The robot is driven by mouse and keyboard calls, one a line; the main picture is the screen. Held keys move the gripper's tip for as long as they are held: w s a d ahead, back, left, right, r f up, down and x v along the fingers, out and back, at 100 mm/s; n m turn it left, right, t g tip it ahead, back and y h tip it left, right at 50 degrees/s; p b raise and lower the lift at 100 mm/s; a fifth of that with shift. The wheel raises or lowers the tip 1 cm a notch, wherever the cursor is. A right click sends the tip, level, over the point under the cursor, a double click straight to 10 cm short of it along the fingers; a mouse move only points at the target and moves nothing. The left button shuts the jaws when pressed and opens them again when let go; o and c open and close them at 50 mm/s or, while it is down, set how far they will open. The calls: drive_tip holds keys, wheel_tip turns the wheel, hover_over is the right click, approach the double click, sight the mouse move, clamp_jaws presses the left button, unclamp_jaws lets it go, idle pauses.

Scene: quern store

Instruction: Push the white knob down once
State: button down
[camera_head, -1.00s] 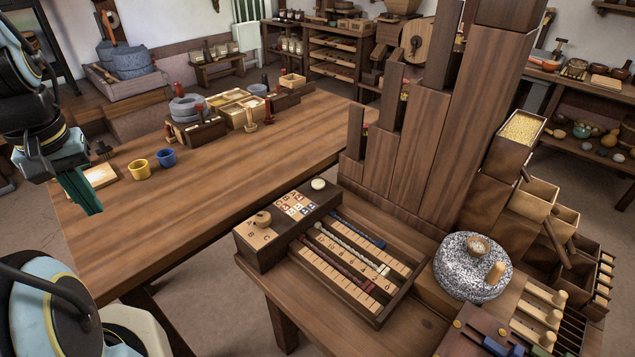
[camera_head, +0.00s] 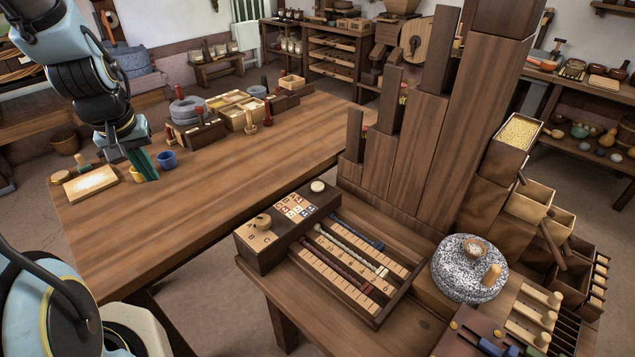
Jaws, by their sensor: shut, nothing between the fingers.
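The white knob (camera_head: 318,186) is a small round cap on the far right end of the long dark wooden box (camera_head: 262,258) on the near table. My gripper (camera_head: 150,175) is shut and empty, pointing down over the left part of the long table, beside the blue cup (camera_head: 166,159). It is well to the left of the white knob, not touching it. It hides the yellow cup almost wholly.
The middle of the long table (camera_head: 235,170) is clear.

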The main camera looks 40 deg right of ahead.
drive_tip(key=w+d+f+h, duration=0.1)
drive_tip(key=w+d+f, duration=0.15)
drive_tip(key=d, duration=0.55)
drive_tip(key=m+h+p, duration=0.1)
drive_tip(key=h+p, duration=0.4)
drive_tip(key=h, duration=0.1)
hover_over(316, 187)
wheel_tip(316, 187, down, 8)
drive_tip(key=shift+t, duration=0.4)
drive_tip(key=shift+s+f, duration=0.1)
drive_tip(key=shift+s, duration=0.05)
wheel_tip(316, 187, down, 8)
drive_tip(key=b, duration=0.5)
drive_tip(key=shift+f, duration=0.25)
drive_tip(key=shift+f+b, duration=0.45)
drive_tip(key=shift+b, duration=0.3)
